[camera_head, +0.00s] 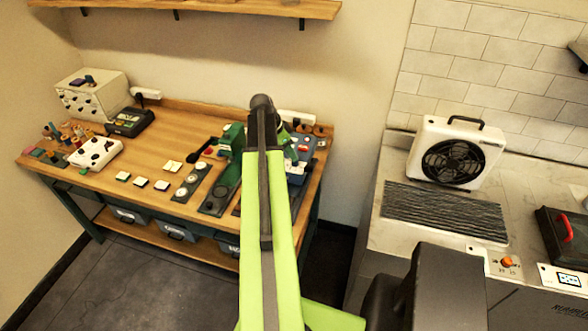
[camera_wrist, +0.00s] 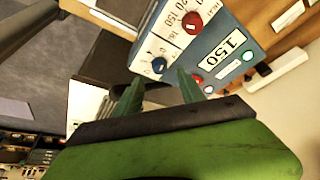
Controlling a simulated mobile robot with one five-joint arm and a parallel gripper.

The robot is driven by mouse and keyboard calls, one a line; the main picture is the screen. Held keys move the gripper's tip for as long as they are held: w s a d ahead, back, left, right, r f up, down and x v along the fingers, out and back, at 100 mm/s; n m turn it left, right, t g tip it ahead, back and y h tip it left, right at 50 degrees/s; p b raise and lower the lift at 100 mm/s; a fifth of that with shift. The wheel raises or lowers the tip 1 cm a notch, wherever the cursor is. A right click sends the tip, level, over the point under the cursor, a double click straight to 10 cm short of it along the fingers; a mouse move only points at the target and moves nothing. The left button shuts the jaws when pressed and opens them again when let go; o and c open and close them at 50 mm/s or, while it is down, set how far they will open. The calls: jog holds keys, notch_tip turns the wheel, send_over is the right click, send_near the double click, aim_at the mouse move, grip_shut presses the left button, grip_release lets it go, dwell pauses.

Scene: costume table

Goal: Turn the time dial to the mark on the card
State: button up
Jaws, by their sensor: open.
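A blue-grey box (camera_wrist: 222,70) with a white dial panel shows tilted in the wrist view. I cannot read which dial is marked for time. A white card reading 150 (camera_wrist: 235,41) is on the box. My gripper (camera_wrist: 158,84) is open and empty, its green fingers near the blue dial; I cannot tell whether either touches it.
A green press-like device (camera_head: 231,140) stands left of the box. Small cards, a white device (camera_head: 95,153) and a drawer cabinet (camera_head: 91,95) are farther left on the wooden table (camera_head: 150,150). A fan (camera_head: 456,152) stands on the counter at right.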

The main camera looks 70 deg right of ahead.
jog(key=b+x, duration=0.3)
jog(key=x, duration=0.2)
jog(key=shift+f, duration=0.25)
jog(key=shift+r, duration=0.1)
jog(key=shift+c, duration=0.5)
grip_shut()
jog(key=shift+d, duration=0.1)
